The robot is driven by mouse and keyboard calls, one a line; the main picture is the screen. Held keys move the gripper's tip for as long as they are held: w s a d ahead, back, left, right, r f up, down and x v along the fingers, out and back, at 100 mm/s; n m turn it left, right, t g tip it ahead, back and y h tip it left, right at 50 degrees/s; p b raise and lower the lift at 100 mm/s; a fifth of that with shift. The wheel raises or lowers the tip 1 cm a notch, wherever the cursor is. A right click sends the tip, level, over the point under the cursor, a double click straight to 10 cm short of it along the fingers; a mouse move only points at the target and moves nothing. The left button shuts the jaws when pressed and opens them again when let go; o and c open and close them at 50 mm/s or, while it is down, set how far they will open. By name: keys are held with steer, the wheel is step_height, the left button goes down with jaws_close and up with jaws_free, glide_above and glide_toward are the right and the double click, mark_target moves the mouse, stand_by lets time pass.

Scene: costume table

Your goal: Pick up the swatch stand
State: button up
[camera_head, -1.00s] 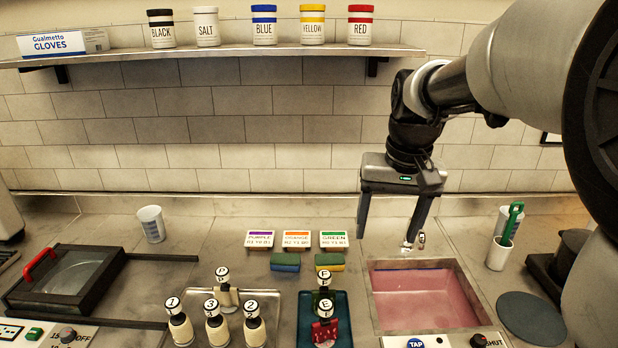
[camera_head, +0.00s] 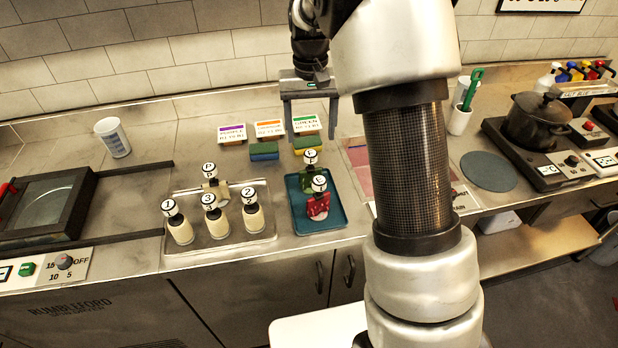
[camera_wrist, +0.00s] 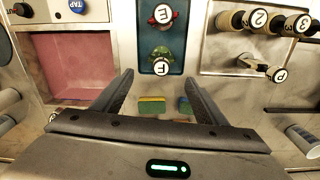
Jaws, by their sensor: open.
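Which piece is the swatch stand is not marked. Stands with round lettered tops show: a red one marked E (camera_head: 318,205) and a green one marked F (camera_head: 311,172) stand upright on a teal tray (camera_head: 335,222). My gripper (camera_head: 310,132) is open and empty, fingers pointing down, by the back of the counter. In the wrist view, green F (camera_wrist: 160,58) lies ahead, between and beyond the fingertips (camera_wrist: 156,80); red E (camera_wrist: 163,16) is farther.
Sponges (camera_head: 264,151) and small label cards (camera_head: 268,129) are at the back, close to my gripper. A pink-filled basin (camera_wrist: 75,65) is beside the teal tray, partly hidden by my arm in the head view. A pot (camera_head: 538,118) stands at the right.

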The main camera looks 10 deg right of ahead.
mark_target(310, 168)
step_height(310, 168, down, 7)
steer(key=shift+r, duration=0.1)
steer(key=shift+s+a+f+p, duration=0.1)
steer(key=shift+s+f+p, duration=0.1)
steer(key=shift+f, duration=1.2)
steer(key=shift+s+f+p, duration=0.1)
steer(key=shift+f+p, duration=0.1)
steer(key=shift+f, duration=1.15)
steer(key=shift+c, duration=0.3)
